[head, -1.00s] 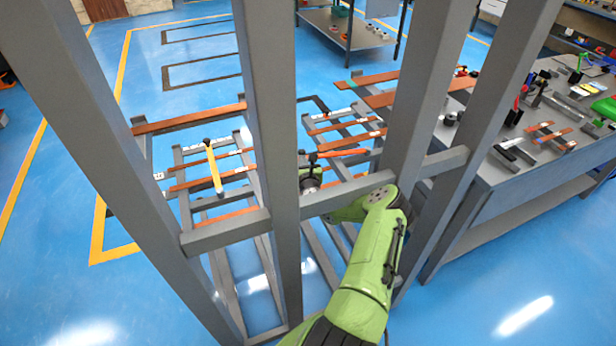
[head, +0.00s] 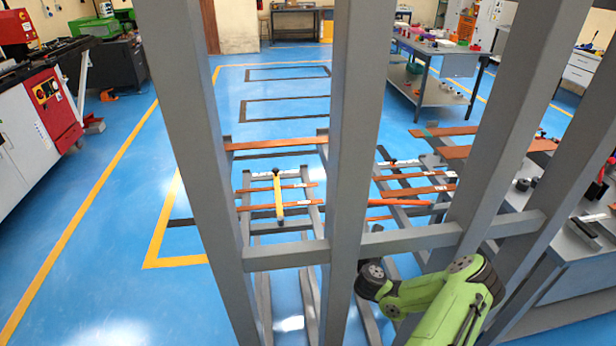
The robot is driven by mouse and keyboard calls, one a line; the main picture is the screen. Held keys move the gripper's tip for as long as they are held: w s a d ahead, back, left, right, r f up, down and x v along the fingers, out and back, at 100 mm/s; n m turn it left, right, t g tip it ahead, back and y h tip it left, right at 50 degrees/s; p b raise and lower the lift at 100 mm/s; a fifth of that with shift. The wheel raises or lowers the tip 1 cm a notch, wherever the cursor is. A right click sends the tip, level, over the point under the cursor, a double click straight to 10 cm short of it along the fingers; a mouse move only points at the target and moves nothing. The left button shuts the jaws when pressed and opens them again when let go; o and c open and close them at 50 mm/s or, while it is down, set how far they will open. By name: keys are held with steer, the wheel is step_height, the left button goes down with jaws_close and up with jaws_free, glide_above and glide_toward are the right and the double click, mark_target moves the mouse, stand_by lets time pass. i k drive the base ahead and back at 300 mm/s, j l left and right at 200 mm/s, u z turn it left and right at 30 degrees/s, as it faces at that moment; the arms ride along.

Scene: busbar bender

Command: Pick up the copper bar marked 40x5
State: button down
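Several flat copper bars lie across a grey rack behind upright grey posts in the head view. One long bar (head: 270,144) lies across the rear of the left section. Two shorter bars, an upper one (head: 298,187) and a lower one (head: 262,208), lie in front of it. More bars lie right of the middle post, one at mid-height (head: 425,190). Small pale labels are on some bars, but they are too small to read, so I cannot tell which is marked 40x5. My green arm comes in at lower right; its dark wrist end is beside the middle post. My gripper's fingers do not show.
Grey posts (head: 352,120) and a crossbar (head: 410,238) stand between the camera and the bars. A workbench (head: 580,250) stands at right. Blue floor is open at left.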

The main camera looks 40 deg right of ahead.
mark_target(393, 194)
steer(key=k, duration=1)
